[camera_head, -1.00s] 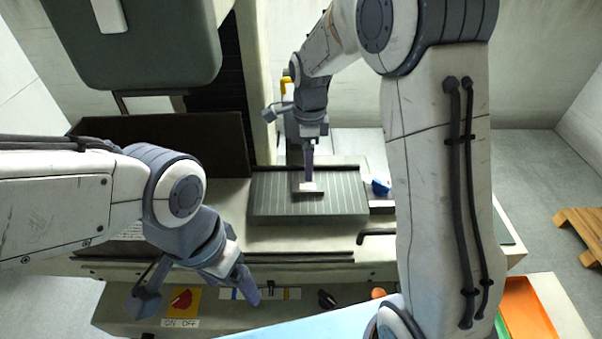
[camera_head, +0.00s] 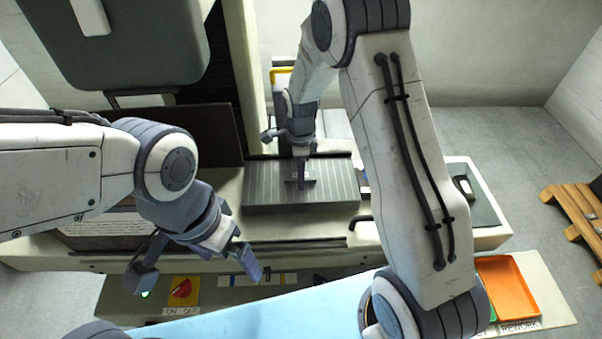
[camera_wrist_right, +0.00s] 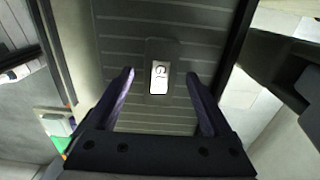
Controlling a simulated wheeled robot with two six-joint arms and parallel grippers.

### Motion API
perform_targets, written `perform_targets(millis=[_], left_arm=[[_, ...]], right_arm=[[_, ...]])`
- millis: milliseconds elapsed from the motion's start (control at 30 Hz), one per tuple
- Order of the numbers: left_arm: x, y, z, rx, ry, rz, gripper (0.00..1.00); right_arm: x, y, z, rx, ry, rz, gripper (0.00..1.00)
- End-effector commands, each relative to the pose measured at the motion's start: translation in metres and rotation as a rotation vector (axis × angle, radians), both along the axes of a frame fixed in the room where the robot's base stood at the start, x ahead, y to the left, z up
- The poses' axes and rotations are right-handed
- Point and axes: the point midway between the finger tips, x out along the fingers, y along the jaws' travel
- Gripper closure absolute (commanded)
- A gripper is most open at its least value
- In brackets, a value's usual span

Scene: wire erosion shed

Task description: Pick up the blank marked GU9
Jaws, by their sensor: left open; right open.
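A dark blank (camera_wrist_right: 150,52) with a white label lies on the grooved grey plate (camera_wrist_right: 115,30) in the right wrist view. The label reads "GU"; a third character is not legible. In the head view the blank (camera_head: 312,183) is mostly hidden behind my right gripper (camera_head: 301,183). That gripper is open and empty, over the plate; in the right wrist view its fingers (camera_wrist_right: 160,75) stand apart, one to each side of the label's near end. My left gripper (camera_head: 248,262) is open and empty, in front of the machine's bed.
A dark panel (camera_head: 190,135) stands left of the plate, with the machine's hanging grey housing (camera_head: 130,45) above. An orange tray (camera_head: 508,285) beside a REWORK label is at the lower right. A red switch (camera_head: 182,291) is at the lower left. A wooden pallet (camera_head: 575,215) lies on the floor.

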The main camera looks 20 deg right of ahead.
Motion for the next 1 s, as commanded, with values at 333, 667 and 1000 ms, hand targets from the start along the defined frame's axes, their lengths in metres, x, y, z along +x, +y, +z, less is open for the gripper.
perform_targets(millis=[333,667,1000], left_arm=[[0.000,0.000,0.000,0.000,0.000,0.000,0.01],[0.000,0.000,0.000,0.000,0.000,0.000,0.01],[0.000,0.000,-0.005,0.000,0.000,0.000,0.01]], right_arm=[[0.000,-0.001,-0.001,0.000,0.000,-0.001,0.57],[0.000,-0.001,0.000,0.001,-0.002,-0.001,1.00],[0.001,-0.001,0.009,0.001,-0.005,-0.001,1.00]])
